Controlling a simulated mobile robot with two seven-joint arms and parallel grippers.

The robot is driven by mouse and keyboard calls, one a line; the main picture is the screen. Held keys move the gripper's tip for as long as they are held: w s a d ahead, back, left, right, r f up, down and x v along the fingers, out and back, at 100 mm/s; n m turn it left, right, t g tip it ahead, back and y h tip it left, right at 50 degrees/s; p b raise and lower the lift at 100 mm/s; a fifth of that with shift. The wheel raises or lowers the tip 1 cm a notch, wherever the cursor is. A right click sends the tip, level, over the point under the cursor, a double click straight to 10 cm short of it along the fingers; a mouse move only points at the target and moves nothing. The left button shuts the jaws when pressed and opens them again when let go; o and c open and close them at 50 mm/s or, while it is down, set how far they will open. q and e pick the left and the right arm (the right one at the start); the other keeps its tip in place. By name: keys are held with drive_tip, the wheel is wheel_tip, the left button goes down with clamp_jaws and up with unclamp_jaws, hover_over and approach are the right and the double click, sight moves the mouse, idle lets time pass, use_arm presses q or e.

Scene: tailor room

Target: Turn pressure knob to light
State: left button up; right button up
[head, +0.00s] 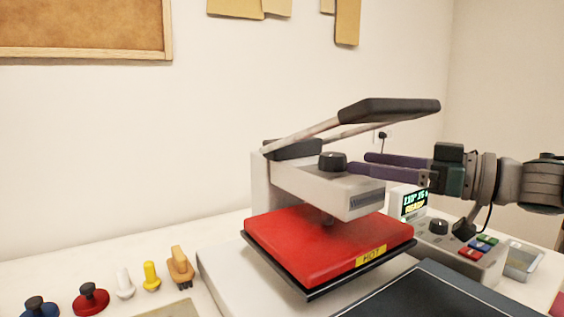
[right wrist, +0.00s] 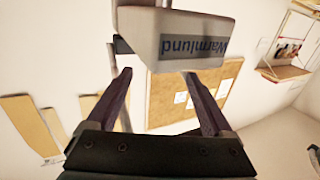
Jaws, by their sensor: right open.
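The heat press (head: 300,187) stands on the table with its red plate (head: 330,245) labelled HOT and its black-gripped handle (head: 390,108) raised. A black round knob (head: 332,161) sits on top of the grey press head. My right gripper (head: 358,163) comes in from the right, its purple fingers open and level just right of this knob, apparently short of it. In the right wrist view, the open fingers (right wrist: 158,72) point at the press head, whose Warmlund label (right wrist: 195,42) is upside down. I cannot make out the knob there. My left gripper is out of view.
A control box with a lit display (head: 414,204), a smaller black knob (head: 438,227) and coloured buttons (head: 478,246) stands below my right arm. A cork board (head: 80,28) hangs behind.

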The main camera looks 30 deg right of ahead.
drive_tip(key=shift+v, duration=2.25)
